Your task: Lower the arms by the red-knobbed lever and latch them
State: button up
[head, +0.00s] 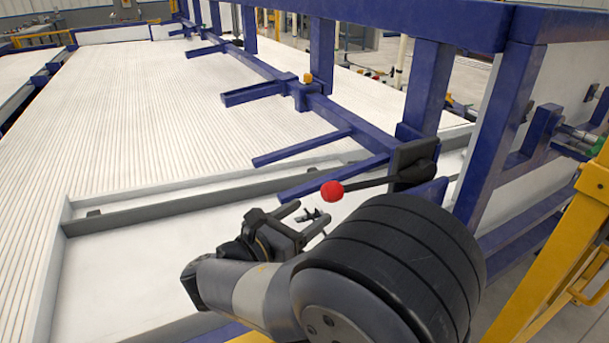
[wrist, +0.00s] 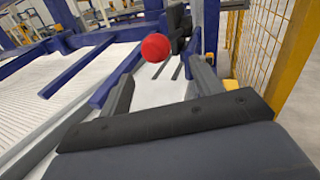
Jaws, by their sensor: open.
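The lever's red knob (head: 332,191) is at the left end of a dark rod (head: 368,184), which stands out roughly level from a black block (head: 412,163) on the blue frame. My gripper (head: 308,214) is open and empty, just below and left of the knob in the head view. In the wrist view the red knob (wrist: 155,47) shows between and beyond the two fingers of my gripper (wrist: 160,68), with no clear contact. Several blue arms (head: 302,147) stick out leftward from a long blue beam (head: 365,133) over the white surface. I cannot make out the latch clearly.
A large white ribbed surface (head: 150,120) spreads out on the left. A grey rail (head: 150,212) crosses it in front. Blue posts (head: 430,85) rise behind the lever. A yellow frame (head: 560,255) stands at the right, with yellow mesh fencing (wrist: 268,40) in the wrist view.

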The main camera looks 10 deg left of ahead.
aim_at(336, 189)
jog(key=x, duration=1)
jog(key=shift+w+b, duration=0.35)
jog(key=shift+w, duration=0.1)
jog(key=c, duration=1.3)
jog(key=shift+r, duration=0.15)
jog(key=shift+c, duration=0.2)
